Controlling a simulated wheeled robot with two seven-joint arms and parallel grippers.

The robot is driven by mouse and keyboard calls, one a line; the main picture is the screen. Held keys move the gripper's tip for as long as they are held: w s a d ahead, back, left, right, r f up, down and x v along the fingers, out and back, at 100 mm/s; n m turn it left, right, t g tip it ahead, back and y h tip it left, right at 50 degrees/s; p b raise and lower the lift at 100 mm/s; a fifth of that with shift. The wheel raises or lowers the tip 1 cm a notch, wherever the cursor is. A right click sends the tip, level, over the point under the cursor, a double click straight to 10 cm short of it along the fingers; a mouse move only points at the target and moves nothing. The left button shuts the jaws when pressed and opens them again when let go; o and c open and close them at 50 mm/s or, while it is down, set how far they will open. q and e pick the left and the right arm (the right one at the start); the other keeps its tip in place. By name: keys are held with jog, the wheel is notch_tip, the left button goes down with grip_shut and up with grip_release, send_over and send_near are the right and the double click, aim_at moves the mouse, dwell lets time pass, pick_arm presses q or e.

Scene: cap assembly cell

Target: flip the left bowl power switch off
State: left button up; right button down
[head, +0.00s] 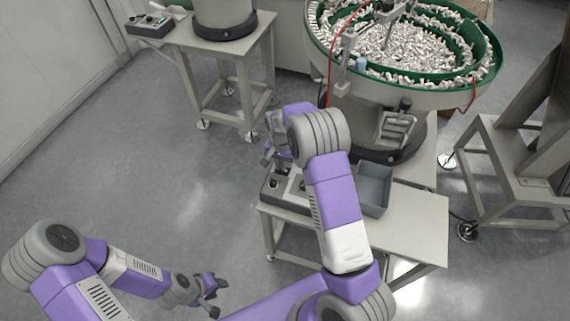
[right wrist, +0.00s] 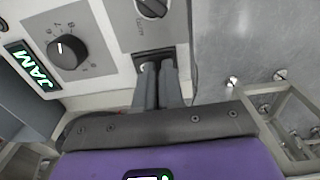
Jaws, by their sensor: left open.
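My right gripper (head: 268,155) is over a grey control box (head: 270,196) on the table in front of the green-rimmed bowl feeder (head: 345,95). In the right wrist view its two fingers (right wrist: 157,68) are close together with no object between them. Their tips are at a black switch (right wrist: 152,54) in the panel and partly hide it, so its position and any contact cannot be told. My left gripper (head: 212,297) is open and empty, low over the floor.
A grey bin (head: 375,188) stands right of the control box. Another control box (head: 148,25) and a bowl feeder base (head: 224,20) are at the upper left. A steel frame (head: 520,160) stands at the right. The floor at left is clear.

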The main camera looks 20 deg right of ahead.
jog(key=shift+s+a+r+p, duration=0.1)
jog(key=shift+a+r+p, duration=0.1)
jog(key=shift+p, duration=0.15)
notch_tip(320, 180, up, 4)
jog(key=p, duration=0.3)
pick_arm(q)
notch_tip(320, 180, up, 6)
jog(key=shift+f+p, duration=0.1)
jog(key=shift+p, duration=1.1)
pick_arm(e)
notch_tip(320, 180, up, 10)
jog(key=shift+w+f, duration=0.15)
jog(key=shift+w, duration=0.05)
jog(key=shift+d, duration=0.1)
